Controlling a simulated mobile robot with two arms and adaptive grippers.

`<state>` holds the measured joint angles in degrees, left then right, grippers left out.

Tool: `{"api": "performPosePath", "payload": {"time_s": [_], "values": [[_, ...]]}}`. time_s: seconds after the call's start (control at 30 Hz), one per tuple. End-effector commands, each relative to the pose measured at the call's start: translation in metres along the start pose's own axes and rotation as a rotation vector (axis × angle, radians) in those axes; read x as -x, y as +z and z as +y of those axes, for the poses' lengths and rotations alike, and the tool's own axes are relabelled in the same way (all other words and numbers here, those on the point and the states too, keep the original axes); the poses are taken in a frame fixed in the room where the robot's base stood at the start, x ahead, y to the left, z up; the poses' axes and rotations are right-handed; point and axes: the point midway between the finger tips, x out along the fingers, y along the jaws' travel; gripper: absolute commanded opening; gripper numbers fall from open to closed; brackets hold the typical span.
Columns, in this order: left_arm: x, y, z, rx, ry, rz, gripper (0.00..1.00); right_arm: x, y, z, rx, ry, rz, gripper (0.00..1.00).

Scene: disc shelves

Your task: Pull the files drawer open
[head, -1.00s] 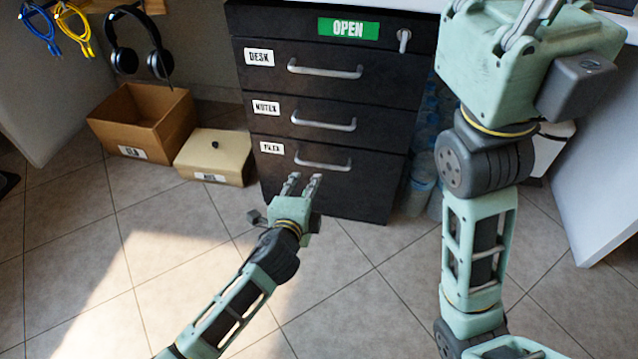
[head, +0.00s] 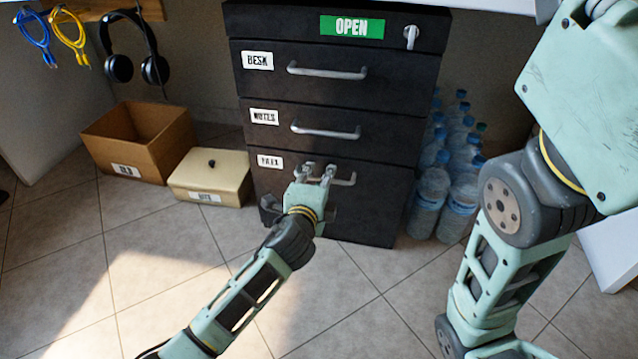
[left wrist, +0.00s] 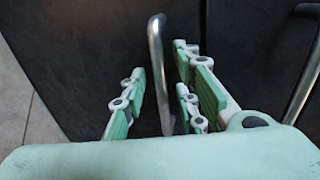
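The files drawer (head: 350,215) is the bottom, dark drawer of the cabinet and looks shut. Its silver bar handle (head: 345,181) is partly hidden behind my left gripper (head: 318,172). In the left wrist view the handle (left wrist: 156,50) stands between the open fingers, with visible gaps on both sides. My right gripper's palm (head: 590,100) looms at the upper right in the head view. Its fingers are mostly cut off by the frame edge.
The notes drawer (head: 385,140) and desk drawer (head: 385,85) above look shut. A lidded cream box (head: 205,170) and an open brown box (head: 120,155) stand left of the cabinet. Water bottles (head: 445,190) stand to its right. The floor (head: 340,310) in front is clear.

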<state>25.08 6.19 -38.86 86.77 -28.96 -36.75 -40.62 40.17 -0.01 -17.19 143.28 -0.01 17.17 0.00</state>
Motion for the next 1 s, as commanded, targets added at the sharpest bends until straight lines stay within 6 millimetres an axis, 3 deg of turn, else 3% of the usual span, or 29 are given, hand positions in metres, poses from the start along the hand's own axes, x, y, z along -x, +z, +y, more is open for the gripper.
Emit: {"api": "performPosePath", "payload": {"time_s": [0.2,0.5,1.0], "values": [[-0.0001,-0.0001,-0.0008,0.000,0.000,0.000,0.27,-0.0003,0.0002,0.0000,0.000,0.000,0.000,0.00],[0.0001,0.0000,-0.0005,0.000,0.000,0.000,0.01,-0.0003,0.0000,-0.0002,0.000,-0.001,0.000,0.00],[0.0001,0.0002,0.0001,0.000,0.001,0.000,0.00,-0.0002,0.0001,-0.0001,0.000,-0.001,0.000,0.00]]}}
